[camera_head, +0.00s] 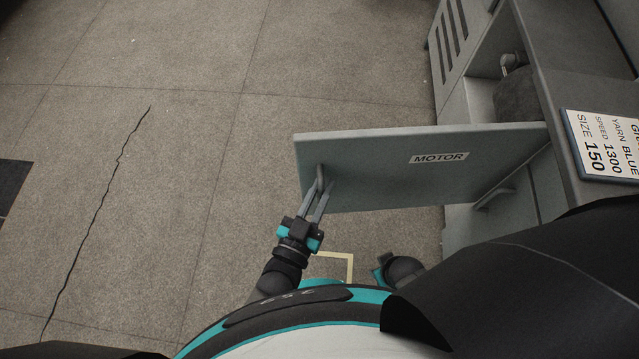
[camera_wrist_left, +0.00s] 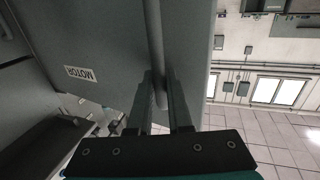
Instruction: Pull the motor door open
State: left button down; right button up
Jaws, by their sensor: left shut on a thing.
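The grey motor door (camera_head: 390,150), with a "MOTOR" label, stands swung out from the cabinet, its free edge at the left and its other end by the cabinet at the right. Its bar handle (camera_head: 319,176) is near the free edge. My left gripper (camera_head: 322,190) is shut on this handle. In the left wrist view the handle (camera_wrist_left: 154,40) runs between the two fingers (camera_wrist_left: 160,85), with the door (camera_wrist_left: 105,35) behind. Part of my right gripper's wrist (camera_head: 400,270) shows low in the head view; its fingers cannot be made out.
The grey cabinet (camera_head: 455,115) is open at the right, with a dark rounded object (camera_head: 517,95) inside. A sign board (camera_head: 605,145) is on the cabinet. The floor (camera_head: 220,100) left of the door is clear.

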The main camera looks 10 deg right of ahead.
pick_arm(q)
jog(key=shift+a, duration=0.1)
jog(key=c, duration=0.8)
grip_release()
jog(key=shift+c, duration=0.2)
jog(key=shift+s+a, duration=0.1)
jog(key=shift+s, duration=0.1)
jog(key=p+v, duration=0.2)
jog(key=v, duration=1.2)
jog(key=shift+s+a, duration=0.3)
pick_arm(e)
jog(key=s+d, duration=0.1)
jog(key=s, duration=0.1)
jog(key=s+d+f, duration=0.1)
jog(key=s+d, duration=0.1)
jog(key=shift+s+d+f, duration=0.15)
jog(key=shift+s+f, duration=0.05)
